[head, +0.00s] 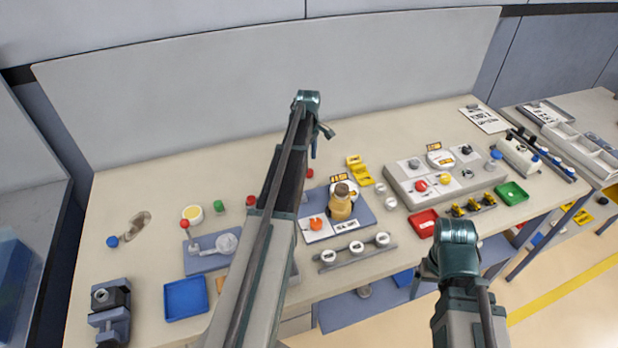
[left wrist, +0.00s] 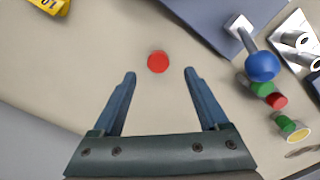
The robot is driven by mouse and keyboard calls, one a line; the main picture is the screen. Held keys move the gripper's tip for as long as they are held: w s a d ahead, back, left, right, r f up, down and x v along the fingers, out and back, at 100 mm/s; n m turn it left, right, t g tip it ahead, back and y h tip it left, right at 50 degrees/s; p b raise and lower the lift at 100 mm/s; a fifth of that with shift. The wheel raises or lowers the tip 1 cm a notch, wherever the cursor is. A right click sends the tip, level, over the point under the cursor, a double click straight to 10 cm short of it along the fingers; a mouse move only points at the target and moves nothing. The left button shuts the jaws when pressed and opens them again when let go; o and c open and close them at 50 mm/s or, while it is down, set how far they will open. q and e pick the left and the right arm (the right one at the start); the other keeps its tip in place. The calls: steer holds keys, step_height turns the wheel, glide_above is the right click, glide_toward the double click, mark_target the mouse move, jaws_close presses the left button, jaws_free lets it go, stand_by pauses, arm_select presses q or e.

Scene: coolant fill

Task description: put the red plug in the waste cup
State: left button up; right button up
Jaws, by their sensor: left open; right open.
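The red plug (head: 310,173) stands on the bench behind the grey-blue board in the head view. In the left wrist view the red plug (left wrist: 158,62) is a round red disc just beyond and between my fingertips, touching neither. My left gripper (left wrist: 160,74) is open and empty; in the head view its small blue fingers (head: 314,148) show just above the plug. My right gripper (head: 429,268) is low at the front, seen small. A pale cup with a yellow inside (head: 192,213) stands at the left; it also shows in the left wrist view (left wrist: 298,135). I cannot tell whether it is the waste cup.
A red cap (head: 250,201) and a green cap (head: 218,206) stand left of my left arm. A tan bottle (head: 341,204) stands on the board (head: 370,222). Yellow signs (head: 359,171) lie to the right. Red (head: 422,224) and blue (head: 186,299) trays sit near the front edge.

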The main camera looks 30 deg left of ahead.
mark_target(309, 171)
arm_select(q)
steer(key=shift+w+d+f+b, duration=0.1)
steer(key=shift+w+f+b, duration=0.05)
steer(key=shift+f+b, duration=2.5)
steer(key=shift+r, duration=0.1)
jaws_close()
